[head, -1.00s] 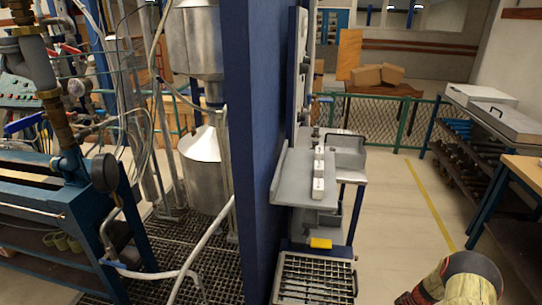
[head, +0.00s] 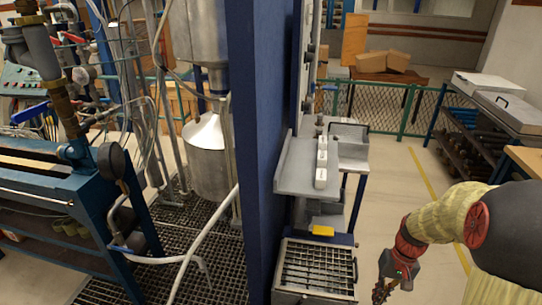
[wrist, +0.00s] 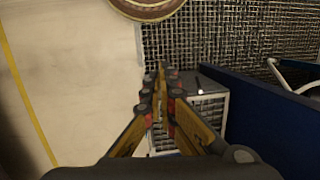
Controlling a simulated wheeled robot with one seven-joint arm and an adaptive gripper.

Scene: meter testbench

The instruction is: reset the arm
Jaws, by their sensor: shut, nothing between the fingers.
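My gripper (head: 383,291) hangs at the lower right of the head view, pointing down beside the grated box. My arm, with its cream sleeve and red joints, comes in from the right edge. In the wrist view my gripper (wrist: 161,75) shows its dark and yellow fingers close together, shut and empty. The fingers are over the floor and the edge of the grated box (wrist: 211,108). Nothing is in contact with the fingertips as far as I can see.
A blue column (head: 254,150) stands left of the grey bench (head: 297,178). The grated box (head: 315,292) is below it. A blue-framed rig (head: 75,190) is at left, shelves (head: 480,130) at right. Pale floor (head: 395,185) is clear between bench and shelves.

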